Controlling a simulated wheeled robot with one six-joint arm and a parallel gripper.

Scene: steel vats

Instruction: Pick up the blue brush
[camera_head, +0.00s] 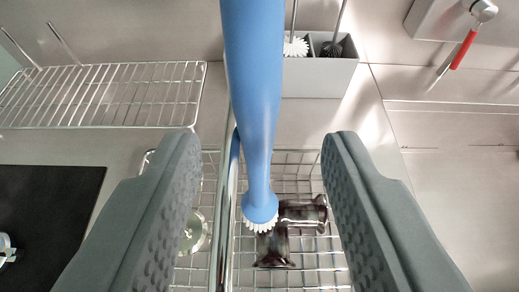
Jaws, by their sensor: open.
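The blue brush (261,100) runs down from the top edge of the view, its long handle close to the camera. Its round head with white bristles (259,223) points down over a wire basket. My gripper (257,165) is open, with one grey textured finger on each side of the brush. Gaps show between the brush and both fingers in the picture, so I see no contact. The upper end of the handle is cut off by the frame.
The wire basket (308,262) holds a dark metal pipe fitting (284,231) and a round metal part (194,231). A wire rack (100,95) stands at left above a black mat (45,205). A grey bin (318,77) holds two brushes. A red-handled valve (463,48) is at upper right.

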